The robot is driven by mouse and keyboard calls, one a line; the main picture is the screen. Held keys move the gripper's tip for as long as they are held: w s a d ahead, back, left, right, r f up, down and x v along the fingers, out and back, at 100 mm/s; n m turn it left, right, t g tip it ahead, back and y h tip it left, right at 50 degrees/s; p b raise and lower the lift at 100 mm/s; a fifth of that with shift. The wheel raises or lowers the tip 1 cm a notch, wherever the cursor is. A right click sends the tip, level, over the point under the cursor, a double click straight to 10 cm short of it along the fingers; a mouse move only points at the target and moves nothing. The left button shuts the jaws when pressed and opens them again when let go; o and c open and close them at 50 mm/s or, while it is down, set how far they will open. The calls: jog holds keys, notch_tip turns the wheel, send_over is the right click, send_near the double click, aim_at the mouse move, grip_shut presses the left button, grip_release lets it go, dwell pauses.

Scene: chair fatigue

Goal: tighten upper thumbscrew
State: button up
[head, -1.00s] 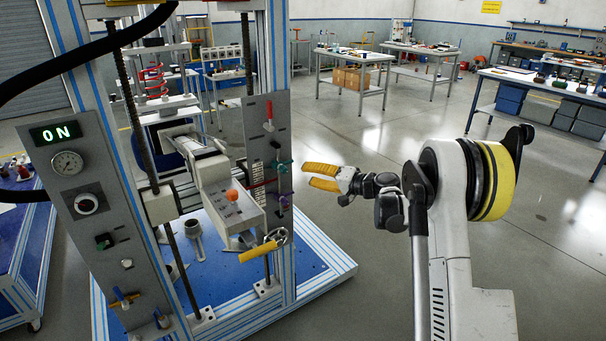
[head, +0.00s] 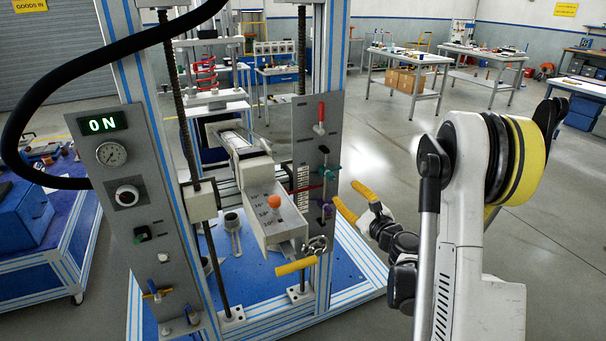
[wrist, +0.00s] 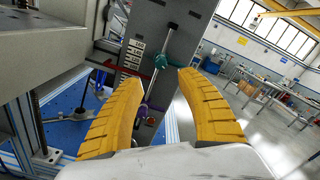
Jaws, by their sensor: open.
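The upper thumbscrew looks teal (head: 328,172) and sits on a rod on the grey right-hand panel (head: 304,122) of the test rig. It also shows in the wrist view (wrist: 162,62), just beyond and between my fingertips. A purple thumbscrew (head: 327,210) sits lower on the same rod, and shows in the wrist view (wrist: 147,109) between my fingers. My gripper (head: 348,193) has yellow fingers and is open and empty, just right of the panel. In the wrist view my gripper (wrist: 160,77) points at the panel, with neither finger visibly touching a thumbscrew.
A printed scale (wrist: 132,58) and a red pointer lie left of the rod. The grey box with an orange knob (head: 273,201) and a yellow-handled lever (head: 296,266) stand left of the panel. The left panel's display (head: 103,123) reads ON.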

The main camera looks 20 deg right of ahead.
aim_at(333, 179)
jog(key=w+b, duration=0.1)
jog(key=w, duration=0.7)
jog(key=shift+w+a+b, duration=0.1)
jog(key=shift+w+b, duration=0.3)
jog(key=shift+w, duration=0.7)
grip_shut()
jog(key=shift+m, duration=0.4)
